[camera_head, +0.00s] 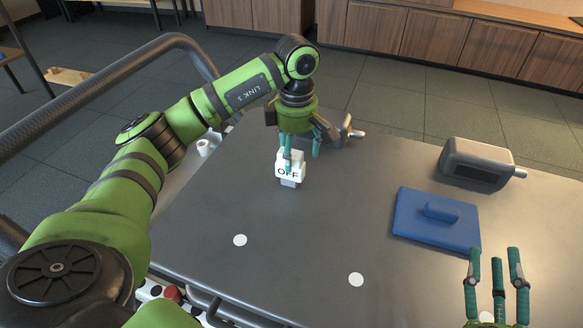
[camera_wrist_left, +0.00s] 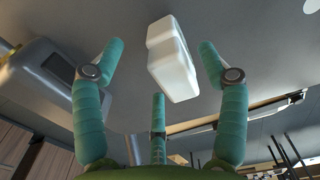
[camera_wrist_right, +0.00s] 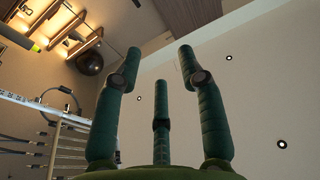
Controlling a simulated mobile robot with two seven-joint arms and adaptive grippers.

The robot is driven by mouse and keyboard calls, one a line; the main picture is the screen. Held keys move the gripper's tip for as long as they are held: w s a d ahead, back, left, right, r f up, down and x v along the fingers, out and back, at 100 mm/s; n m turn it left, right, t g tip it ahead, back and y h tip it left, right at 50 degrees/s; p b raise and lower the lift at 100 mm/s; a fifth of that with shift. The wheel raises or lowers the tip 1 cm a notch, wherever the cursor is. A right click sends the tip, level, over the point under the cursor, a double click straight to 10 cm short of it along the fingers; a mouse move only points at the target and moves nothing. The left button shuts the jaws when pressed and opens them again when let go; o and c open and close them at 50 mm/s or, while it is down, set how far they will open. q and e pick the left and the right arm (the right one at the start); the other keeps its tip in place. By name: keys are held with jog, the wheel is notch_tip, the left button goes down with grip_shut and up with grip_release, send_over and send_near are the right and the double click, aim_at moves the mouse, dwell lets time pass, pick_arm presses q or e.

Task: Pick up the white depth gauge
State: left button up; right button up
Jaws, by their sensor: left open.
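In the left wrist view the white block (camera_wrist_left: 171,62) lies between the spread fingers of the left gripper (camera_wrist_left: 161,50), with visible gaps to both side fingers. I cannot tell whether the third finger touches it. My right gripper (camera_head: 494,252) is open and empty at the lower right, also in the right wrist view (camera_wrist_right: 160,52).
A blue block with a handle (camera_head: 437,220) lies on the table at the right. A grey metal canister (camera_head: 476,162) lies behind it. Another grey metal object (camera_head: 335,133) is just behind the left gripper. White discs (camera_head: 240,240) mark the clear front table area.

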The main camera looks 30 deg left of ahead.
aim_at(292, 179)
pick_arm(q)
jog(key=shift+f, duration=0.25)
jog(key=f, duration=0.1)
jog(key=f+b, duration=0.1)
jog(key=f, duration=0.1)
jog(key=f+b, duration=0.1)
jog(key=shift+s+a+f, duration=0.3)
jog(key=shift+a, duration=0.05)
pick_arm(e)
jog(key=s+a+r+n+t+y, duration=0.1)
jog(key=s+r+n+t+y, duration=0.1)
jog(key=s+r+t+y, duration=0.3)
notch_tip(292, 179, up, 5)
jog(key=shift+s+a+f+n+y, duration=0.1)
jog(key=shift+s+a+n+y, duration=0.15)
jog(key=shift+s+y, duration=0.55)
pick_arm(q)
jog(key=shift+c, duration=0.4)
pick_arm(e)
jog(key=shift+s, duration=0.15)
pick_arm(q)
jog(key=c, duration=1.2)
